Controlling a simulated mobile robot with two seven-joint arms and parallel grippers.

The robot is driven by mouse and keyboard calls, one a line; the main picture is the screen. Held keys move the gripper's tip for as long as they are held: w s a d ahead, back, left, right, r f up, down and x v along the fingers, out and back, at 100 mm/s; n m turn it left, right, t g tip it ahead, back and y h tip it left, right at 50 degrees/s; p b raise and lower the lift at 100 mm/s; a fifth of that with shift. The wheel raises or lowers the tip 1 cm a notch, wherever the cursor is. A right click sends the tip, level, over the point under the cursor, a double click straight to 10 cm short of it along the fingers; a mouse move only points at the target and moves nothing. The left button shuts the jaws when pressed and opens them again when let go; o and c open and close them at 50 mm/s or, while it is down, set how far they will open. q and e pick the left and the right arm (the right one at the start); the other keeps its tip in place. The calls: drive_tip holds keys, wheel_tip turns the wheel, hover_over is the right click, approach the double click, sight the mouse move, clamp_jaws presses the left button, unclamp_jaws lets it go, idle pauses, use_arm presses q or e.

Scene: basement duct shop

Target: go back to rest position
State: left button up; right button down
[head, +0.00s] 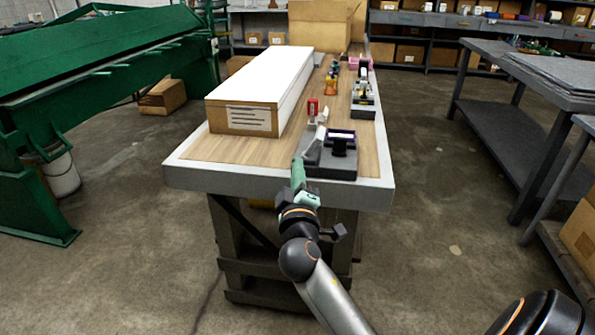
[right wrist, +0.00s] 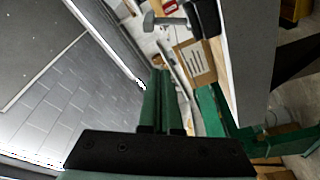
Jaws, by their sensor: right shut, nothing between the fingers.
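My right gripper (head: 298,163) is at the near edge of the workbench (head: 290,184) in the head view, with its green fingers pointing away from me. In the right wrist view its fingers (right wrist: 159,75) lie together, shut, with nothing between them. In the head view the fingertips overlap the bench edge just left of a dark holder (head: 331,166); I cannot tell how far above the bench they are. My left gripper is not in view.
A long white-topped box (head: 245,117) lies on the bench, with a small red item (head: 313,106) and several small things to its right. A green machine (head: 100,60) stands left, a grey table (head: 490,128) right. The floor between bench and table is clear.

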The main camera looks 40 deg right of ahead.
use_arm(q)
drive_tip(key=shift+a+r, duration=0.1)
use_arm(e)
drive_tip(key=shift+s, duration=0.1)
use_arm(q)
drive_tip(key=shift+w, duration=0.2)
